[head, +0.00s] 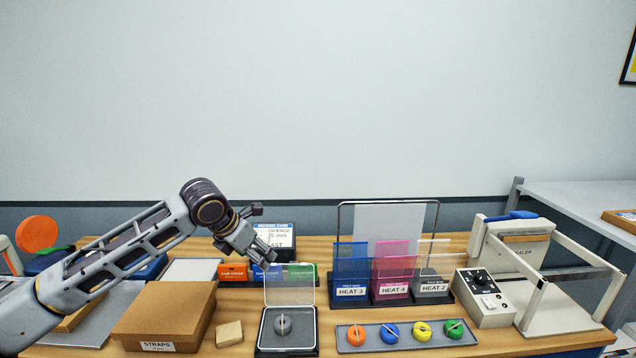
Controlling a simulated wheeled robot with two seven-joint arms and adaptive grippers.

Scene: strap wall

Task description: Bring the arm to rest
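My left arm comes in from the left edge, bends at a dark elbow-like joint and points down to the right. My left gripper (266,253) hangs above the table, just over the open clear lid of a small dark case (285,348). The case holds a grey round piece (282,324). I see nothing clearly held between the fingers, but they are too small and overlapped to tell whether they are apart. My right gripper and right arm are out of view.
A cardboard STRAPS box (165,315) stands below my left arm. A tray (375,347) holds several coloured round pieces at the front. Blue, pink and clear HEAT pouches (392,268) stand in a rack behind it. A white sealer (515,248) and control box (485,297) stand right.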

